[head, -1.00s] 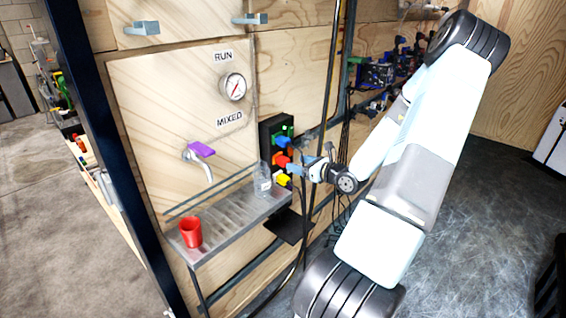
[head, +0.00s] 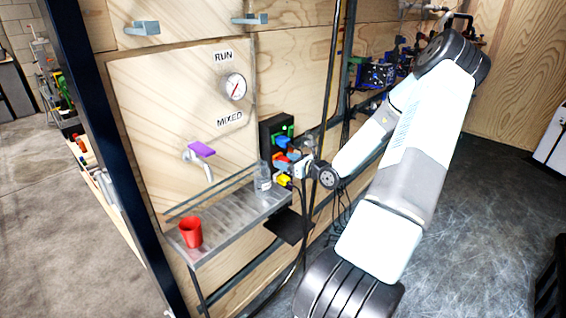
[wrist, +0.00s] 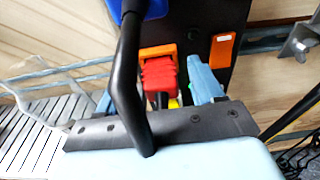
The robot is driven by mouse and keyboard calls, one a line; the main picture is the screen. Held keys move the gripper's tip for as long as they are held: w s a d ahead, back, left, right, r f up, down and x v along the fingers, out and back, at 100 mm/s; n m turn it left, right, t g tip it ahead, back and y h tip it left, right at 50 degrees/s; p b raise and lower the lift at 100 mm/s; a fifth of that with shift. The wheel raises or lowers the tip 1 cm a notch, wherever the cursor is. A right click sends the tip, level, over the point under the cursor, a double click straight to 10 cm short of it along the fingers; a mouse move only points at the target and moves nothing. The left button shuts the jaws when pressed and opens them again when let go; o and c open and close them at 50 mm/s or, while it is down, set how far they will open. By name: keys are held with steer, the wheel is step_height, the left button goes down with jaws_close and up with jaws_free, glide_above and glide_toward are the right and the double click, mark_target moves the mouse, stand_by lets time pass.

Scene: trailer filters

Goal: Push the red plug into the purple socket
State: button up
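The red plug (wrist: 160,75) is in the wrist view, up against an orange part (wrist: 158,51) on the black panel. A bit of its red shows in the head view (head: 281,158), mostly covered by my gripper. My gripper (wrist: 157,88) is open, with one pale blue finger on each side of the red plug and a gap on both sides. It also shows at the panel in the head view (head: 288,164). I cannot make out a purple socket in either view.
A blue plug (wrist: 95,8) and its black cable (wrist: 128,75) cross close over my gripper. An orange socket plate (wrist: 222,49) is at right. A purple tap handle (head: 201,149) is above.

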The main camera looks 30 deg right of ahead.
steer(key=c, duration=1)
